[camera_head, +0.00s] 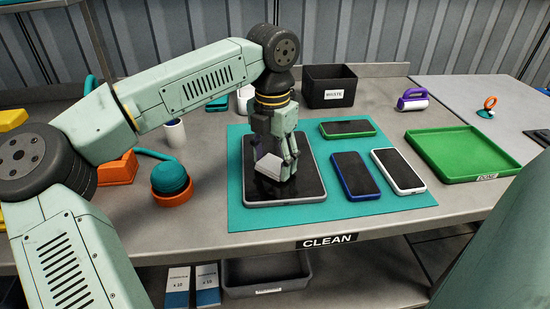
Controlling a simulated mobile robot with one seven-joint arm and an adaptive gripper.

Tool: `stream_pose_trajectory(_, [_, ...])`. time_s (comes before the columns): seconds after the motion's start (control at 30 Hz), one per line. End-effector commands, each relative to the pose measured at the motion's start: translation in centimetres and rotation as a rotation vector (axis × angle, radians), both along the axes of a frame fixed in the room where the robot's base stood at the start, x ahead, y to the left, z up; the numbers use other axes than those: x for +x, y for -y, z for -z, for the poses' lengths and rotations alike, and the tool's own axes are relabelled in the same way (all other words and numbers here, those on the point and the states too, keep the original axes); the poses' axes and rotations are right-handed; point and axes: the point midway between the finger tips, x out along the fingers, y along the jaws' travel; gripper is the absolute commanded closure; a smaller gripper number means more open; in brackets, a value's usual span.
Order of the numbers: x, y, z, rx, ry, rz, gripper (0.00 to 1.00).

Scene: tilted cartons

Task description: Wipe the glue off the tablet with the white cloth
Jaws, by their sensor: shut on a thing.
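The tablet (309,184) lies flat on the teal mat, with a dark screen and a light grey frame. My gripper (284,171) points down over the tablet and is shut on the white cloth (271,166). The cloth is a small folded white piece, low over the left-middle part of the screen. I cannot tell whether it touches the glass. My gripper and the cloth hide part of the tablet, and I cannot make out any glue on the part that shows.
A blue phone (354,174), a white phone (398,170) and a green phone (347,128) lie on the mat (410,202), right of the tablet. A green tray (461,155) lies further right. A black waste bin (329,86) stands behind. A teal-topped orange object (170,182) stands left.

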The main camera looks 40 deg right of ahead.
Motion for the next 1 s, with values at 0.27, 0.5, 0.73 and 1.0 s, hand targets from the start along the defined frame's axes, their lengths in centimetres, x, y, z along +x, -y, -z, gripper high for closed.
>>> stream_pose_trajectory(0.27, [-0.2, -0.2, -3.4, 0.001, 0.001, 0.003, 0.65])
stream_pose_trajectory(0.5, [-0.5, -0.4, -5.6, 0.001, 0.0, 0.005, 0.65])
stream_pose_trajectory(0.73, [-0.7, -0.5, -7.6, 0.0, 0.001, 0.006, 0.65])
stream_pose_trajectory(1.0, [-0.8, -0.6, -8.2, 0.001, 0.0, 0.007, 0.65])
